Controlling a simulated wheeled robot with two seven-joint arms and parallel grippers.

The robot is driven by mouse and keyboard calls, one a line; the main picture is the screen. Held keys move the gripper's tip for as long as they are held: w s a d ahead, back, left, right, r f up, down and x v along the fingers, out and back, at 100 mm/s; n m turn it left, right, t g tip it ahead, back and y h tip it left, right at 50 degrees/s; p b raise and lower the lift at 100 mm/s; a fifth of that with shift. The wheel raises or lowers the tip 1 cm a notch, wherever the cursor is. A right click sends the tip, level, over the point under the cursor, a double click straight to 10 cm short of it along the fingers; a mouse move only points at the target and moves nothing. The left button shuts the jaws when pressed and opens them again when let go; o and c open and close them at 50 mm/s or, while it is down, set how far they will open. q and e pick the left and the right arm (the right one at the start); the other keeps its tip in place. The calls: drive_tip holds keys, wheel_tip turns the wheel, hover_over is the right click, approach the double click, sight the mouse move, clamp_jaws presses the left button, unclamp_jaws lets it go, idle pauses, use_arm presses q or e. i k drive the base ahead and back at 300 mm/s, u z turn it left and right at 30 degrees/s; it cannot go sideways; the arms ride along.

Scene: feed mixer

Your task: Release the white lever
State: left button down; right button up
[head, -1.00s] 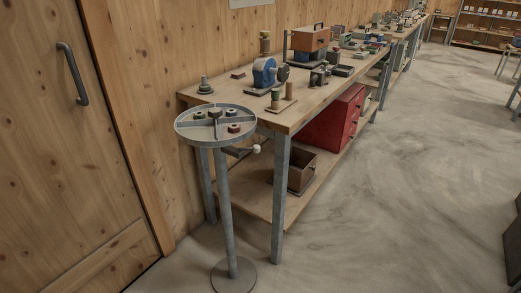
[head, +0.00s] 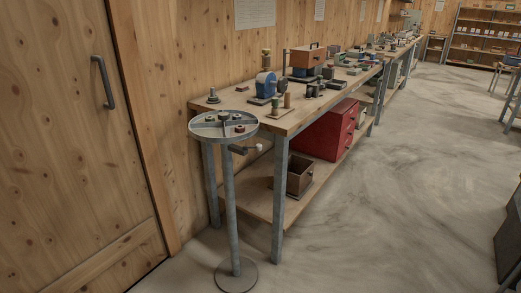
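A short dark lever with a white knob (head: 258,147) sticks out to the right just under a round divided tray (head: 223,136). The tray stands on a grey pole (head: 231,205) at the near end of the workbench. Whether the lever is latched cannot be told from here. Neither of my grippers is in view.
The long wooden workbench (head: 283,123) runs back along the wall, with small devices on top. A red drawer cabinet (head: 322,135) and an open wooden box (head: 301,175) sit on its lower shelf. A wooden door (head: 70,170) is at left.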

sight(258, 147)
drive_tip(key=u, duration=0.45)
drive_tip(key=i, duration=0.6)
drive_tip(key=z, duration=1.5)
